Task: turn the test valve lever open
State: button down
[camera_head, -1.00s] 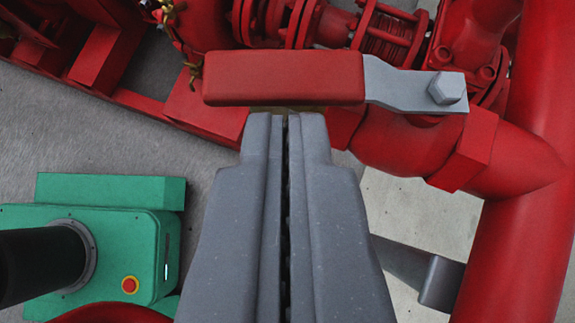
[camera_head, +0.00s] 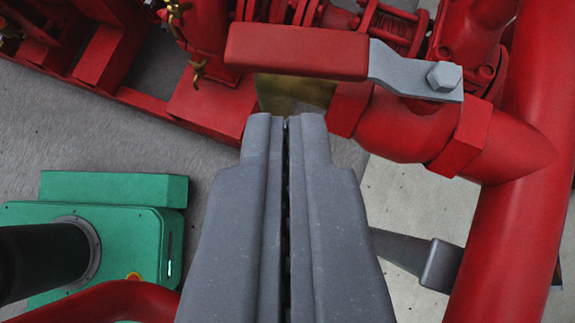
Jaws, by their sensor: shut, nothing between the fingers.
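The test valve lever has a red grip (camera_head: 298,50) and a grey metal arm (camera_head: 398,72) that ends at a hex bolt (camera_head: 445,75) on the right. It lies almost level across the upper middle. The red valve pipe (camera_head: 405,128) runs below the bolt. My gripper (camera_head: 286,117) is shut and empty, its tips just below the red grip in the picture. A brass-coloured piece (camera_head: 295,92) shows between the tips and the grip. I cannot tell whether the tips touch the lever.
A thick red pipe (camera_head: 510,200) runs down the right side. A green box (camera_head: 115,190) with a black cylinder stands at lower left. Red pump piping and frame fill the top. Grey floor (camera_head: 90,125) lies open at left.

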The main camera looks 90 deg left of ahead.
jog(key=d+p, duration=0.1)
jog(key=d, duration=1)
jog(key=shift+w, duration=0.15)
jog(key=shift+d, duration=0.1)
jog(key=w+a+r+m+t+h+p, duration=0.1)
jog(key=a+r+m+h+p, duration=0.2)
jog(key=r+m, duration=0.45)
jog(key=w+a+r+m+t+h+p, duration=0.1)
jog(key=w+a+r+m+h+p, duration=0.3)
jog(key=m, duration=0.6)
jog(key=m+g+h+p, duration=0.2)
jog(key=m+h+p, duration=0.45)
jog(key=m, duration=1.35)
send_near(304, 58)
jog(key=x, duration=0.2)
jog(key=d+x, duration=0.1)
jog(key=x, duration=0.5)
jog(key=shift+s+d+r, duration=0.1)
jog(key=shift+d, duration=0.35)
